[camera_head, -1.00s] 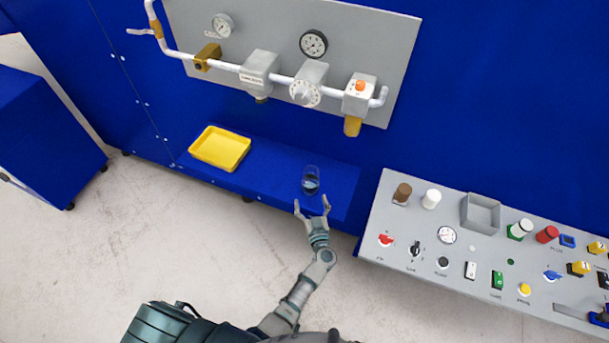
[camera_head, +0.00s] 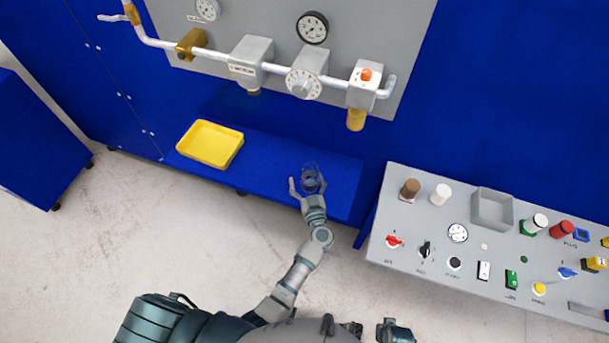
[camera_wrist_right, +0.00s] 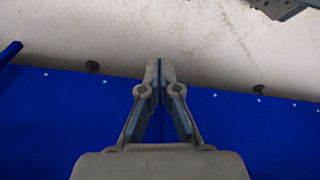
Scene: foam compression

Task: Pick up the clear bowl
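The clear bowl (camera_head: 311,174) is a small see-through vessel with a bluish tint, standing on the blue shelf (camera_head: 270,160) right of the yellow tray. My left gripper (camera_head: 307,184) is open, with one finger on each side of the bowl's near part. I cannot tell whether the fingers touch it. My right gripper (camera_wrist_right: 160,66) shows in the right wrist view with its fingertips together and nothing visible between them. The bowl does not show in that view.
The yellow tray (camera_head: 210,144) lies on the shelf to the left. A grey control panel (camera_head: 410,245) with knobs and switches stands to the right. Pipework with a valve block (camera_head: 306,76) hangs on the wall above the shelf. The shelf between tray and bowl is clear.

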